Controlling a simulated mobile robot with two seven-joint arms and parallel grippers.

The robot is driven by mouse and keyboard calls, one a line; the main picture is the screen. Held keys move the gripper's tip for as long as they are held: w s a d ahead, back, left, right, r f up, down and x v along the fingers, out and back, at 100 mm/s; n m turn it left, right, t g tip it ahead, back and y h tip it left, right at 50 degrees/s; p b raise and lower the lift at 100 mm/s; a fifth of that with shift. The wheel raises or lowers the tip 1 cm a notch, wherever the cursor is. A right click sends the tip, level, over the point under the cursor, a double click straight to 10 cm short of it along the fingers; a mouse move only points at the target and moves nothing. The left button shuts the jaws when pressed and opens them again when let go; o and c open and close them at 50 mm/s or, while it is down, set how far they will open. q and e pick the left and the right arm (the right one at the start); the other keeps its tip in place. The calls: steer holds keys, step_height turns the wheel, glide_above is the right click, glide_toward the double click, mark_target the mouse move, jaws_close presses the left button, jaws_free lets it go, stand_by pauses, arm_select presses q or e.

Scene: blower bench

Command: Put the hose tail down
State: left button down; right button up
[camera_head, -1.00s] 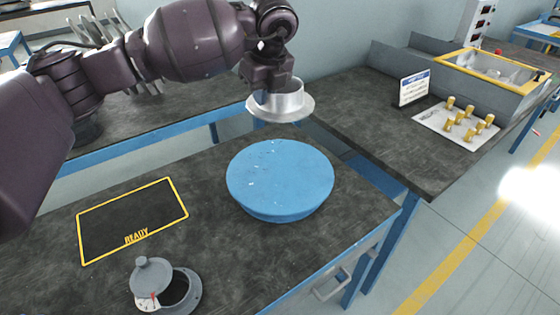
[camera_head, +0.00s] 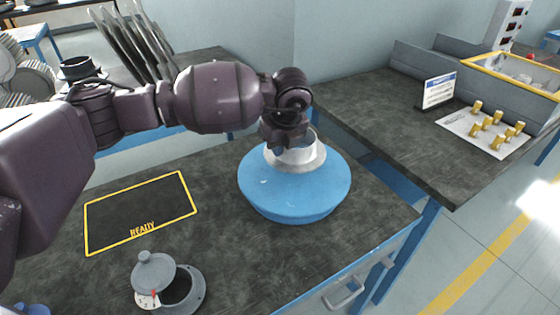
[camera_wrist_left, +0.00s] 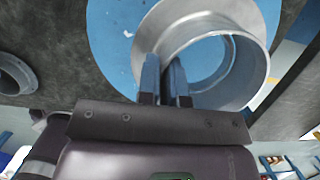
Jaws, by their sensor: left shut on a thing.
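The hose tail is a silvery metal collar with a wide flange (camera_head: 306,164), flange down, over the back part of the round blue pad (camera_head: 290,203). My left gripper (camera_head: 288,143) is shut on its upper wall from behind and left. In the left wrist view the two fingers (camera_wrist_left: 165,82) pinch the wall of the open ring (camera_wrist_left: 252,70), with the blue pad (camera_wrist_left: 108,40) beneath. The flange looks very close to the pad; whether it touches I cannot tell. My right gripper is not in view.
A yellow-outlined READY area (camera_head: 140,212) lies empty on the dark bench, left of the pad. A grey lidded fitting (camera_head: 157,272) stands at the front. On the right bench are a sign (camera_head: 438,90), several brass pieces (camera_head: 490,125) and a yellow-rimmed tray (camera_head: 520,75).

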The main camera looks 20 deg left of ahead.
mark_target(279, 160)
arm_select(q)
step_height(279, 160, down, 5)
steer(key=shift+r+b, duration=0.1)
steer(key=shift+b, duration=0.35)
steer(key=c, duration=1.3)
jaws_free()
